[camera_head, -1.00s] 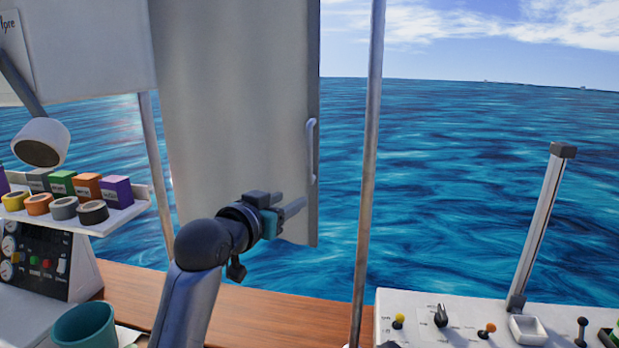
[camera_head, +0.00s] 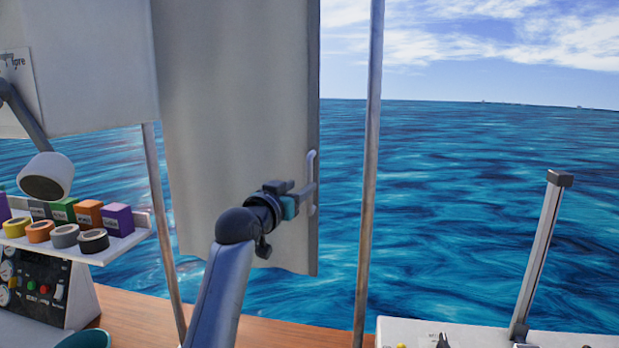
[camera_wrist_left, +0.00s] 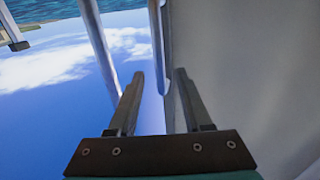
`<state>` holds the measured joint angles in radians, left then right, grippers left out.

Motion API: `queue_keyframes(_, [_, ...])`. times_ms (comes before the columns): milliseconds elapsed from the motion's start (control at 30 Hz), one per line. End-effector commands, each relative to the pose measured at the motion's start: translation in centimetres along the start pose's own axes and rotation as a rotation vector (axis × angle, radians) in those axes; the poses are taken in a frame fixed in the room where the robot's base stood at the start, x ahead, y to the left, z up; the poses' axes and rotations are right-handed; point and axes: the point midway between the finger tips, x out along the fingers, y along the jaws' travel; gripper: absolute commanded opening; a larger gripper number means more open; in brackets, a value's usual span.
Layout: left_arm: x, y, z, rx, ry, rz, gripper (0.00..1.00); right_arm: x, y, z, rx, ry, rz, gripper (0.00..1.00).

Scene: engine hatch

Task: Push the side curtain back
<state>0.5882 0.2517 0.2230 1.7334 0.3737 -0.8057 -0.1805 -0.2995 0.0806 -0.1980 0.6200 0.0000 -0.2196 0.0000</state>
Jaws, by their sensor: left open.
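The grey side curtain (camera_head: 235,120) hangs at the left of centre in the head view, between two metal posts. A pale vertical handle (camera_head: 312,165) runs along its right edge. My left gripper (camera_head: 308,191) is open in front of that edge, its fingertips close to the lower part of the handle. The curtain (camera_wrist_left: 250,80) fills the right side there. Whether the fingers touch the handle I cannot tell. My right gripper is not in view.
A metal post (camera_head: 367,190) stands just right of the curtain, with open sea beyond. A shelf (camera_head: 125,240) with tape rolls and small boxes is at the left, under a lamp (camera_head: 46,176). A wooden counter (camera_head: 135,312) and a white control panel (camera_head: 400,328) lie below.

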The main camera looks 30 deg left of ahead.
Motion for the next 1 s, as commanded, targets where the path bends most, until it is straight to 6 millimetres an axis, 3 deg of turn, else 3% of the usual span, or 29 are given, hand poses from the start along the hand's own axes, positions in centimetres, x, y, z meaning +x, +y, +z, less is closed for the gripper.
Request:
queue_keyframes(500, [5.4,0.1,0.0,-0.001,-0.001,0.002,0.5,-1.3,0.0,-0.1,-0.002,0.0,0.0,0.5])
queue_keyframes(1000, [6.2,0.1,0.1,0.0,0.0,0.001,0.5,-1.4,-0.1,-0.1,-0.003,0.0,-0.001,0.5])
